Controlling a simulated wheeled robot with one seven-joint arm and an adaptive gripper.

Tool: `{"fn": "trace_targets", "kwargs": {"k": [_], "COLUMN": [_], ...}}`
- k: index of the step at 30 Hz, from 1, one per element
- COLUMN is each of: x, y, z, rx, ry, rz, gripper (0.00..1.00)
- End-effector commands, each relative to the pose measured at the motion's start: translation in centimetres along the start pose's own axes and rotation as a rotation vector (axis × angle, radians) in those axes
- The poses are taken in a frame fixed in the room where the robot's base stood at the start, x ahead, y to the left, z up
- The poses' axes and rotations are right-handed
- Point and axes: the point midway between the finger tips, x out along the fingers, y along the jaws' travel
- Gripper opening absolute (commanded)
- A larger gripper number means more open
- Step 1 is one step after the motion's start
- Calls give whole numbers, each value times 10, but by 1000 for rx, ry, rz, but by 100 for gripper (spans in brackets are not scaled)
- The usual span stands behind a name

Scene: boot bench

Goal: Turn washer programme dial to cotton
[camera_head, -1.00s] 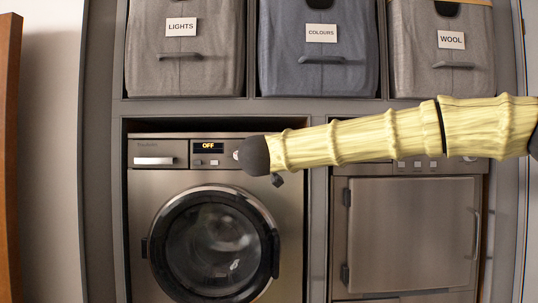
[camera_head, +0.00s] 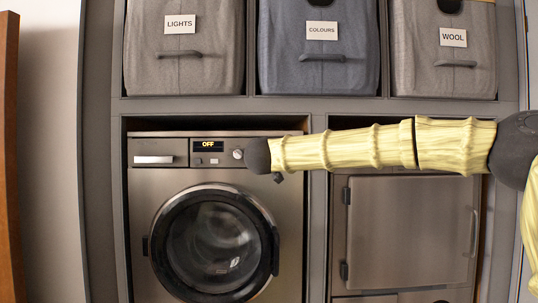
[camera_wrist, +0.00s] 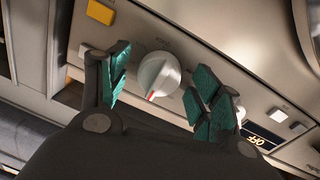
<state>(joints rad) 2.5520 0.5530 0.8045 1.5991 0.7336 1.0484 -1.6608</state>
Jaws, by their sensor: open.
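The washer (camera_head: 150,215) stands at lower left in the head view, with its round door shut. Its programme dial (camera_head: 238,154) is a pale round knob right of the display (camera_head: 208,146), which reads OFF. In the wrist view the dial (camera_wrist: 158,76) shows a red mark on its near edge. My gripper (camera_wrist: 163,64) is open, with green-padded fingers on either side of the dial. I cannot tell whether either finger touches it. In the head view the dark end of my arm hides my fingers and the panel right of the dial.
A second appliance (camera_head: 410,235) stands right of the washer, partly behind my arm. Bins labelled LIGHTS (camera_head: 182,65), COLOURS (camera_head: 320,70) and WOOL (camera_head: 440,70) fill the shelf above. In the wrist view, buttons (camera_wrist: 278,115) sit beside the display on the panel.

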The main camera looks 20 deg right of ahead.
Motion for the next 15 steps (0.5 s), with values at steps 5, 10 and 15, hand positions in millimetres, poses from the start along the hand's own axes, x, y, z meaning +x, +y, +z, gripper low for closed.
{"fn": "trace_targets", "kwargs": {"k": [5,10,15], "x": [0,0,0], "y": [0,0,0], "z": [0,0,0], "rx": [0,0,7], "ry": [0,0,-1], "rz": [0,0,0], "gripper": [41,18,19]}}
